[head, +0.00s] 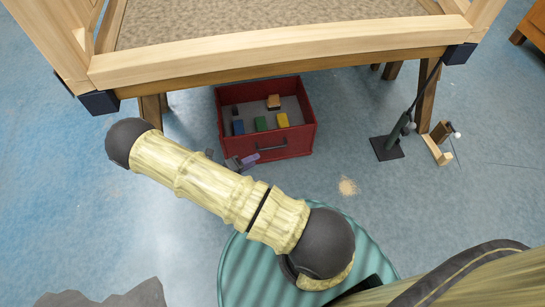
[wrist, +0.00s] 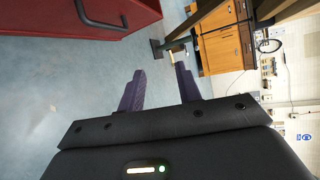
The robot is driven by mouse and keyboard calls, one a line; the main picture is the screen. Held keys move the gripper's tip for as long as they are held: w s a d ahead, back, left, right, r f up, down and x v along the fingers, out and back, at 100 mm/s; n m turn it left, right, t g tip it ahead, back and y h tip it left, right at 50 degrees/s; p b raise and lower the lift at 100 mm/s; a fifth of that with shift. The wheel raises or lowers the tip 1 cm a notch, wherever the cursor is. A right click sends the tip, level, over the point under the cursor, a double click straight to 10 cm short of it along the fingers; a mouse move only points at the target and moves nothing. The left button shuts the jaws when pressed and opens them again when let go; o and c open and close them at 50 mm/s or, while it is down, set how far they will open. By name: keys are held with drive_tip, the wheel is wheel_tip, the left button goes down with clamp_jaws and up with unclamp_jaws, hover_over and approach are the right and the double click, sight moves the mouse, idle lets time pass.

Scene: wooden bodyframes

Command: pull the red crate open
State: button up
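The red crate (head: 300,140) stands on the floor under a wooden frame, its top open. It holds several small coloured blocks. A dark handle (head: 271,146) is on its front face. The crate (wrist: 42,17) also shows at the upper left of the wrist view, with its handle (wrist: 101,15). My gripper (head: 241,162) is low by the crate's front, left of the handle, partly hidden behind my arm. In the wrist view my gripper (wrist: 160,69) has two purple fingers spread apart with nothing between them. The handle lies outside the fingers, up and to their left.
The wooden frame (head: 280,55) spans above the crate on legs. A dark stand (head: 388,146) and a small wooden piece (head: 438,150) are on the floor to the right. Wooden cabinets (wrist: 226,45) show farther off in the wrist view. Blue floor before the crate is mostly clear.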

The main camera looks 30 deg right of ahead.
sight(272, 147)
wheel_tip(272, 147, down, 12)
drive_tip(key=w+a+n+t+b, duration=0.1)
drive_tip(key=w+n+t+b, duration=0.1)
drive_tip(key=n+t+b, duration=0.3)
drive_tip(key=shift+a+n, duration=0.2)
drive_tip(key=shift+n, duration=1)
drive_tip(key=b+x, duration=0.8)
drive_tip(key=x, duration=0.8)
drive_tip(key=shift+s+d+f, duration=0.1)
drive_tip(key=shift+d, duration=0.1)
drive_tip(key=shift+w+d, duration=0.25)
drive_tip(key=shift+d, duration=0.25)
clamp_jaws()
